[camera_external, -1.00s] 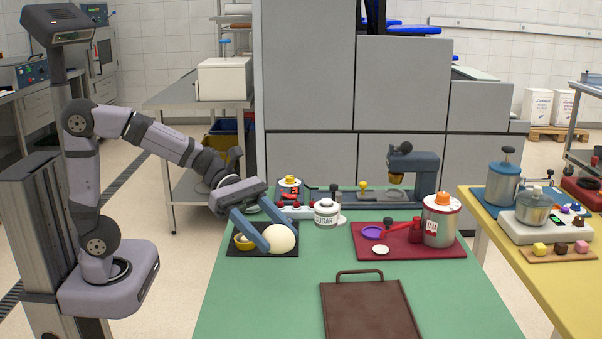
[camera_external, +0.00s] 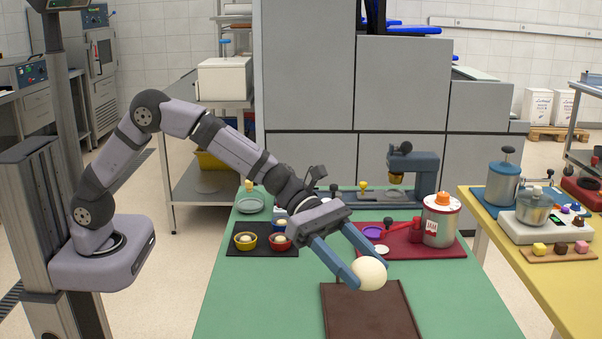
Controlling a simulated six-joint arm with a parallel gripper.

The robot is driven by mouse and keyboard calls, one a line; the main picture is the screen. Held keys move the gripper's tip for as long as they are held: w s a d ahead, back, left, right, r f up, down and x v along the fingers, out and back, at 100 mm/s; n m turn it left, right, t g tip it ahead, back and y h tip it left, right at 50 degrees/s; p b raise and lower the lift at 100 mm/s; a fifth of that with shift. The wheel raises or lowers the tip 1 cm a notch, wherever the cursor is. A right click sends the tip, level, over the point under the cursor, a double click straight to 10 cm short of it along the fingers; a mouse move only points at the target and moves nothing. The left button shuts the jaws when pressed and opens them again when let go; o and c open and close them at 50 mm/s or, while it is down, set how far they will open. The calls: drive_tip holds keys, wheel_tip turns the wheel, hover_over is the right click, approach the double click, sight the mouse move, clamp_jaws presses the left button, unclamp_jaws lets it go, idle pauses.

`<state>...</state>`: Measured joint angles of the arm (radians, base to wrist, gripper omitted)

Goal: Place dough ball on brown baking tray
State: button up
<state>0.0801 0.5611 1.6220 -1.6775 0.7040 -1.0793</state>
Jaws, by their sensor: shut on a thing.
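The dough ball (camera_external: 370,274) is pale cream and round. My gripper (camera_external: 364,272) is shut on it, with one blue finger on each side. The brown baking tray (camera_external: 362,318) lies on the green table toward the front. The ball appears over the tray's far edge and hides the tray's handle. How high the ball is above the tray is hard to tell from this view.
A black mat (camera_external: 250,228) with a yellow bowl (camera_external: 245,241) and a red bowl (camera_external: 280,242) lies at the left. A dark red mat (camera_external: 440,248) holds a jam jar (camera_external: 440,220) at the right. Green table (camera_external: 235,300) is clear on both sides of the tray.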

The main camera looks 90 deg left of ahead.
sight(362, 314)
drive_tip(key=shift+w+a+r+n, duration=0.2)
drive_tip(key=shift+w+a+n, duration=0.15)
drive_tip(key=shift+w, duration=0.2)
drive_tip(key=shift+w+a+f+y, duration=0.2)
drive_tip(key=shift+w+a+y, duration=0.05)
drive_tip(key=shift+a+y, duration=0.15)
drive_tip(key=shift+f+b, duration=0.4)
drive_tip(key=shift+f, duration=4.55)
drive_tip(key=shift+f, duration=0.25)
drive_tip(key=o, duration=1)
drive_tip(key=shift+o, duration=0.2)
drive_tip(key=shift+r, duration=0.2)
drive_tip(key=shift+r, duration=0.15)
drive_tip(key=v, duration=0.8)
drive_tip(key=b+v, duration=0.1)
drive_tip(key=v, duration=0.3)
drive_tip(key=shift+s+f, duration=0.2)
drive_tip(key=shift+f, duration=0.15)
